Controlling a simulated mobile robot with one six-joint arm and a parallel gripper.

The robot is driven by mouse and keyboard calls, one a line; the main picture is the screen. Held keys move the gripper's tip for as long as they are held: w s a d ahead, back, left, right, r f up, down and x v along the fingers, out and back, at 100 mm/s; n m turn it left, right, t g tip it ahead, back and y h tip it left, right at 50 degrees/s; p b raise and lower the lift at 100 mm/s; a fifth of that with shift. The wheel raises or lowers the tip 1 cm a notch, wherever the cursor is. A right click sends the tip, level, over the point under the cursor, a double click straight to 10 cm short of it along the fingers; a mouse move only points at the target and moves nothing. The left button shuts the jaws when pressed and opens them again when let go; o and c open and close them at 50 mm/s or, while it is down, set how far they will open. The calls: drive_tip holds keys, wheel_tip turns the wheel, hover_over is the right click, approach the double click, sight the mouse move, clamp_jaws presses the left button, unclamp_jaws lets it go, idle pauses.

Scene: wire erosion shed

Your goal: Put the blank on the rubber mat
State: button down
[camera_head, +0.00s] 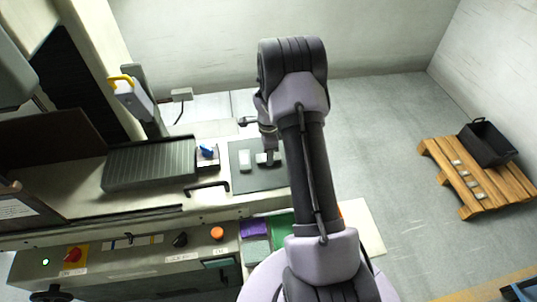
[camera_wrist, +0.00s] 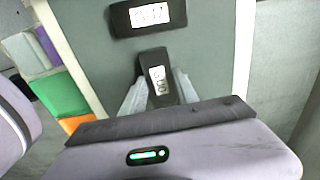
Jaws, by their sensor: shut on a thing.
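The rubber mat (camera_head: 262,181) is a dark grey-green sheet on the right end of the machine's bench. It fills much of the wrist view (camera_wrist: 215,55). My gripper (camera_head: 268,157) is over the mat's upper right part. In the wrist view my gripper (camera_wrist: 160,90) is shut on a small dark block with a white label, the blank (camera_wrist: 153,62). The blank is over the mat; I cannot tell whether it touches it. A second labelled block (camera_head: 245,160) lies on the mat to the left; the wrist view shows it (camera_wrist: 122,20) beyond the held blank.
A ribbed grey cover (camera_head: 150,164) and a small blue-topped fixture (camera_head: 207,153) stand left of the mat. Purple (camera_head: 253,228) and green (camera_head: 281,231) patches are below it. A wooden pallet (camera_head: 445,158) with a black crate (camera_head: 487,143) and several small blocks is at right.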

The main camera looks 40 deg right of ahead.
drive_tip(key=shift+f, duration=0.15)
drive_tip(key=c, duration=0.9)
unclamp_jaws()
